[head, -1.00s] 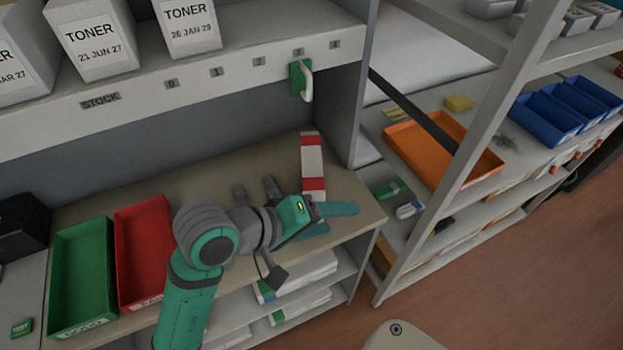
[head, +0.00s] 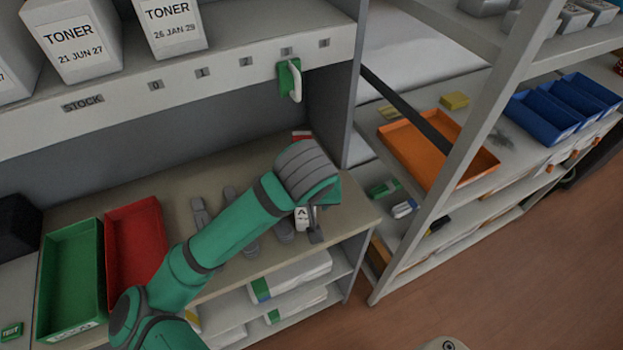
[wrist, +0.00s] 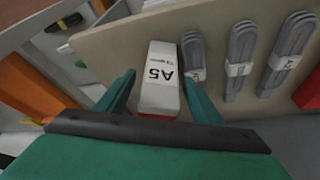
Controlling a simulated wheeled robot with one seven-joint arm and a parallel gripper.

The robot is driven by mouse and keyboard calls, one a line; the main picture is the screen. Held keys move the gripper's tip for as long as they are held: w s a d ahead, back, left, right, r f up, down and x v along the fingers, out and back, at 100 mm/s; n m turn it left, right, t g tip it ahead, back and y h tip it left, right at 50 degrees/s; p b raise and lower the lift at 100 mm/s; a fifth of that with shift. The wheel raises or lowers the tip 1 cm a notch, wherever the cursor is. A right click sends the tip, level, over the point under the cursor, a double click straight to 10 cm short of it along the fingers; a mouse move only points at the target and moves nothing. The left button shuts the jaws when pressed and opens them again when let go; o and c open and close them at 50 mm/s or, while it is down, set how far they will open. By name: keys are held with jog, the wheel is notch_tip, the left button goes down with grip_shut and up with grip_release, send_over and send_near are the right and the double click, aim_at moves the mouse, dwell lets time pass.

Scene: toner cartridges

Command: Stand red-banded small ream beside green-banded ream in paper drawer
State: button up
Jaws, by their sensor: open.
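The red-banded small ream, white with an A5 label, lies on the bench and shows in the wrist view (wrist: 160,62). In the head view my arm covers most of it, and only a red end (head: 301,134) and a bit of white show. My gripper (wrist: 160,84) is open, with one green finger on each side of the ream. I cannot tell whether either finger touches it. White paper stacks with green-marked ends (head: 292,276) lie on the shelf below the bench. I cannot tell which is the green-banded ream, and no open paper drawer is clear.
Grey tied cable bundles (wrist: 241,60) lie beside the ream. A red tray (head: 136,245) and a green tray (head: 70,285) stand at the bench's left. A divider panel (head: 350,80) rises behind. Right of it is a rack with an orange tray (head: 437,150).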

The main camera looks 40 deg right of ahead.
jog(key=w+d, duration=0.2)
jog(key=w, duration=0.1)
jog(key=w+d, duration=0.2)
jog(key=w+d+f, duration=0.1)
jog(key=w+d, duration=0.1)
jog(key=w, duration=0.1)
jog(key=shift+w+d+f, duration=0.1)
jog(key=shift+w+d, duration=0.05)
jog(key=shift+w, duration=0.2)
grip_shut()
